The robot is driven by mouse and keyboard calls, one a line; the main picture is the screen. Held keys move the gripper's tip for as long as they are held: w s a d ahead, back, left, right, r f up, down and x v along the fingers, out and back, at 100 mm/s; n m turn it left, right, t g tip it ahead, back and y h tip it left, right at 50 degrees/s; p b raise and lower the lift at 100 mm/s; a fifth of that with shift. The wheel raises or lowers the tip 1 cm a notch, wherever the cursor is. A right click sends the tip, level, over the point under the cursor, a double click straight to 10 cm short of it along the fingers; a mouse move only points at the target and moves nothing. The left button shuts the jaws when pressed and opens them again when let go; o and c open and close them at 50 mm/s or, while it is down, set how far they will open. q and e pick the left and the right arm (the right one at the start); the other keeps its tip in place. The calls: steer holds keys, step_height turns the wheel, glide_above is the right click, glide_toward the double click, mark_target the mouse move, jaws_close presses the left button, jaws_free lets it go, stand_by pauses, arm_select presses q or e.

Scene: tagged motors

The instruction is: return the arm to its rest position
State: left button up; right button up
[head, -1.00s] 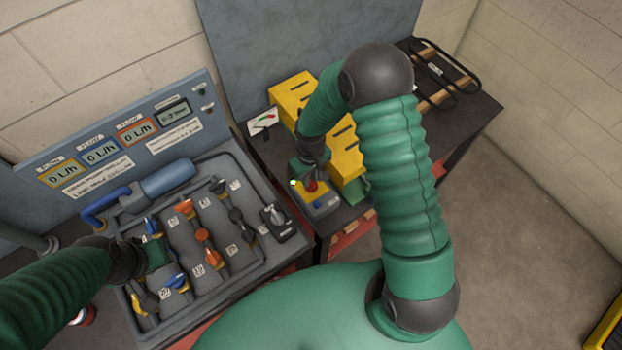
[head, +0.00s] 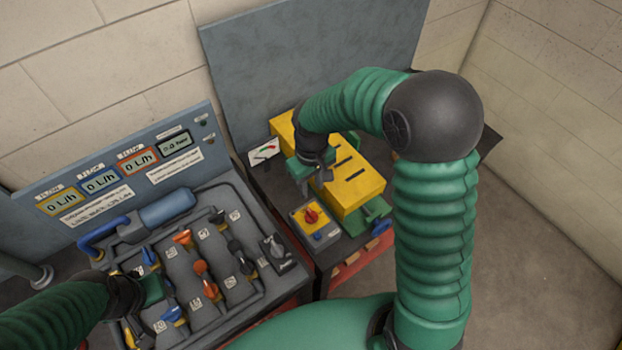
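My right arm is bent, its green sleeve and dark elbow filling the right of the head view. My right gripper (head: 314,176) hangs in front of the yellow motor housing (head: 350,180), above and apart from a control box with a red knob (head: 311,216). Nothing shows held in it, but its finger gap is unclear. My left gripper (head: 146,290) is low at the left, over the valve panel (head: 240,305), close to the blue and orange handles. Its fingers are partly hidden, so its opening and any contact are unclear.
The panel carries several valve handles, a blue cylinder (head: 168,208) and a back plate with displays (head: 140,162). A grey board (head: 300,60) rises behind. Open floor (head: 520,240) lies at the right.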

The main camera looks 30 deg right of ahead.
step_height(320, 180, up, 3)
stand_by(0.5)
steer(key=s+a+f+m+t, duration=0.1)
steer(key=s+a+f+t, duration=0.1)
steer(key=s, duration=0.8)
steer(key=shift+s+f+m+t+b, duration=0.2)
steer(key=shift+m+t+b, duration=0.1)
steer(key=shift+m+b, duration=0.15)
steer(key=shift+s+a+r, duration=0.1)
steer(key=shift+s+r, duration=0.05)
steer(key=shift+s, duration=0.05)
steer(key=shift+w, duration=0.15)
